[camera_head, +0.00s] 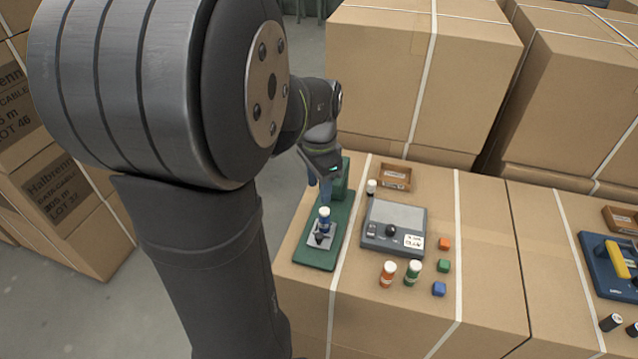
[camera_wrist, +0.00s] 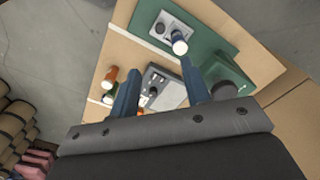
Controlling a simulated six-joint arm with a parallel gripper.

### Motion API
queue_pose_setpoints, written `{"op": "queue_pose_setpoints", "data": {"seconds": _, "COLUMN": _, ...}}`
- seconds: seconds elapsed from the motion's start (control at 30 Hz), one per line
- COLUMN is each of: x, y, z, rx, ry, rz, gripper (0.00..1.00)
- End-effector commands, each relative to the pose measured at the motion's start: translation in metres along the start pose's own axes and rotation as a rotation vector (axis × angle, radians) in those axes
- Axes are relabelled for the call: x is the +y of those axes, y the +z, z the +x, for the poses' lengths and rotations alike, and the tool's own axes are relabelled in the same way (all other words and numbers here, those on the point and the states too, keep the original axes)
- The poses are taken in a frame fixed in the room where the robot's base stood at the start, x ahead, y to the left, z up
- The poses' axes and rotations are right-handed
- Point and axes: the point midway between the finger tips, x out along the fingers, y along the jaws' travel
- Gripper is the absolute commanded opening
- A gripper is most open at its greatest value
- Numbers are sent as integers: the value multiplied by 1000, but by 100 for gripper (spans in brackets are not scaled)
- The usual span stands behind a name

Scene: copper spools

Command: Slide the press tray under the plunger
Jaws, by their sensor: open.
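The green press (camera_head: 342,185) stands at the left of the near carton's top; its long base runs toward the camera. The grey press tray (camera_head: 313,241) lies on the front of that base, out from the upright part. A blue spool with a white cap (camera_head: 323,221) and a black knob (camera_head: 319,239) are on the tray. The tray also shows in the wrist view (camera_wrist: 160,22). My gripper (camera_head: 319,190) is open and empty, above the base by the upright part. Its blue fingers (camera_wrist: 160,92) are apart in the wrist view. The plunger is not clearly visible.
A grey device with a pale panel (camera_head: 397,216) stands right of the press. An orange spool (camera_head: 388,273), a green spool (camera_head: 414,271) and small cubes (camera_head: 443,266) are in front and to the right. A dark spool (camera_head: 371,187) and a wooden tray (camera_head: 395,177) are behind.

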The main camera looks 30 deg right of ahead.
Motion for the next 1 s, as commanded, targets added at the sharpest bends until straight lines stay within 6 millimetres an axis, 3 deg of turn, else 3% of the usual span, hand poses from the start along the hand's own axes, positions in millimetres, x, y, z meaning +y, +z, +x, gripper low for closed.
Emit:
{"op": "queue_pose_setpoints", "data": {"seconds": 0.4, "x": 0, "y": 0, "z": 1, "rx": 0, "ry": 0, "rz": -360, "gripper": 43}}
{"op": "queue_pose_setpoints", "data": {"seconds": 0.57, "x": 0, "y": 0, "z": 10, "rx": -2, "ry": 1, "rz": -397, "gripper": 43}}
{"op": "queue_pose_setpoints", "data": {"seconds": 1.0, "x": 0, "y": 0, "z": 99, "rx": -5, "ry": 4, "rz": -393, "gripper": 43}}
